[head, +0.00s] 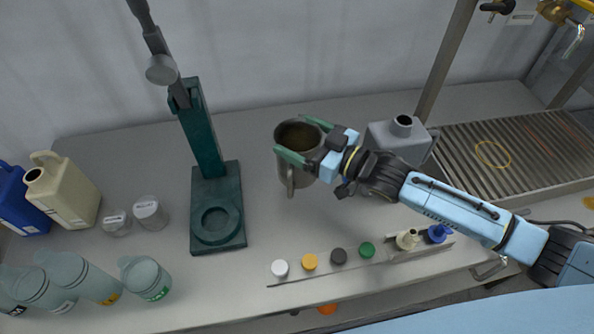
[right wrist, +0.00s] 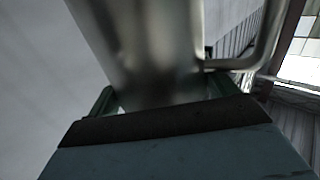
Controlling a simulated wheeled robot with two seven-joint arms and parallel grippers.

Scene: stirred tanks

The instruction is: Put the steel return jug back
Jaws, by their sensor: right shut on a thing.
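The steel jug (head: 298,134) is roughly upright near the middle of the bench in the head view, with its handle toward the front. Its open top shows a dark brownish inside. My right gripper (head: 305,146) is shut on the jug, with green fingers around its body. In the right wrist view the blurred steel jug (right wrist: 150,45) fills the middle, with its handle at the right. I cannot tell whether the jug's base touches the bench. My left gripper is not in view.
A green stand (head: 215,205) with a round recess stands left of the jug. A grey can (head: 400,135) is behind my right arm. A slatted drain tray (head: 520,150) lies at right. Several caps (head: 310,261) line the front.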

